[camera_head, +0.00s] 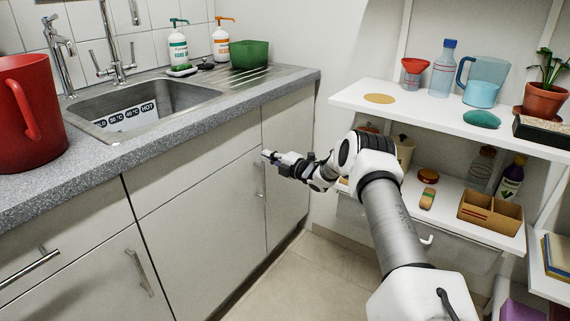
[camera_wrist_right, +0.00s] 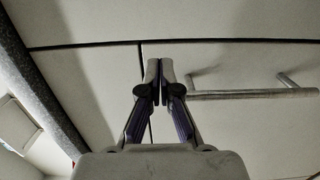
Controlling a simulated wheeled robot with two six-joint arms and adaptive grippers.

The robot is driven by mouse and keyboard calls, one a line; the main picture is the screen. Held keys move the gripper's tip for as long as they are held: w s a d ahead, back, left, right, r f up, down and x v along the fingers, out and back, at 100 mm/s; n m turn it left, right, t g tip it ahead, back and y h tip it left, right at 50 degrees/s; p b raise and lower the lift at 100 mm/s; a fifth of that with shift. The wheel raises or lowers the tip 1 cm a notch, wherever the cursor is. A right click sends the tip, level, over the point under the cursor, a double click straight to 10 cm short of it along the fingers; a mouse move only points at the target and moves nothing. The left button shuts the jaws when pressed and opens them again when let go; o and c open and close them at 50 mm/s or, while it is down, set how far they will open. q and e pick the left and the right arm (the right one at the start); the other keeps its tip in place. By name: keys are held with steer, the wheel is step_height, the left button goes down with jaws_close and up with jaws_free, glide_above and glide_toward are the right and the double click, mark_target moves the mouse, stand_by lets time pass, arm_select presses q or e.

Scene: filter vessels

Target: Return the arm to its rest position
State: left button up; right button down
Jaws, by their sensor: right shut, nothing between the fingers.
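My right arm reaches in from the lower right in the head view, bent at the elbow in front of the shelf. Its gripper (camera_head: 268,156) is in front of the pale cabinet doors below the counter, close to a vertical bar handle (camera_head: 259,180). In the right wrist view the two fingers of this gripper (camera_wrist_right: 160,85) are together and hold nothing. A bar handle (camera_wrist_right: 255,94) shows to the right of the fingertips there. I cannot tell whether the gripper touches the cabinet. My left gripper is not in view.
The grey counter (camera_head: 200,123) with a sink (camera_head: 150,100) and a red jug (camera_head: 30,115) runs along the left.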

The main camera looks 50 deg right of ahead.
steer(key=s, duration=0.9)
steer(key=shift+s+d+f, duration=0.15)
steer(key=shift+s+d, duration=0.2)
steer(key=shift+s, duration=0.05)
